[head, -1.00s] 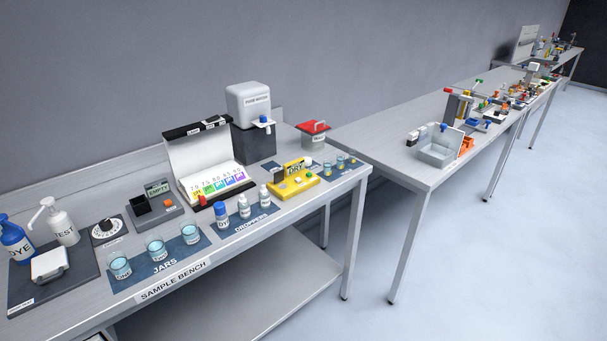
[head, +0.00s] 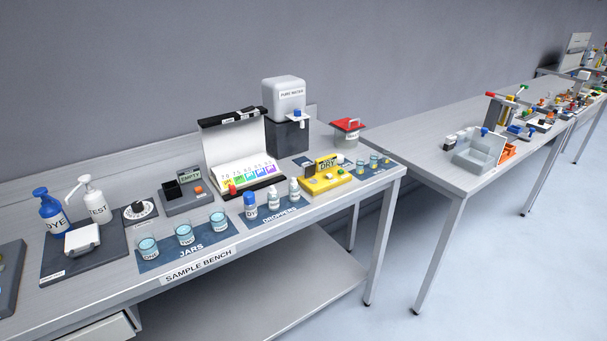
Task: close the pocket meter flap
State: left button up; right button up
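No label I can read says pocket meter. A grey device (head: 189,201) on the sample bench has a dark square well (head: 173,190), an orange button and a small display reading EMPTY (head: 189,177). A yellow device (head: 324,183) further right has a raised display reading DRY (head: 327,165) and small coloured buttons. Either could be the meter, and I cannot clearly make out a flap or its position on either one. Neither of my grippers is in view.
Three jars (head: 184,235) stand in front of the grey device. Droppers (head: 272,201) stand near the yellow device, below an open-lidded colour chart case (head: 234,146). DYE (head: 52,212) and TEST (head: 93,206) bottles are at left. A second table (head: 465,182) is right; the floor (head: 480,270) is clear.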

aim_at(310, 171)
jog(key=z, duration=0.05)
jog(key=k, duration=0.5)
jog(key=u, duration=0.7)
jog(key=i, duration=1)
jog(key=z, duration=0.8)
jog(key=i, duration=0.7)
jog(key=z, duration=0.8)
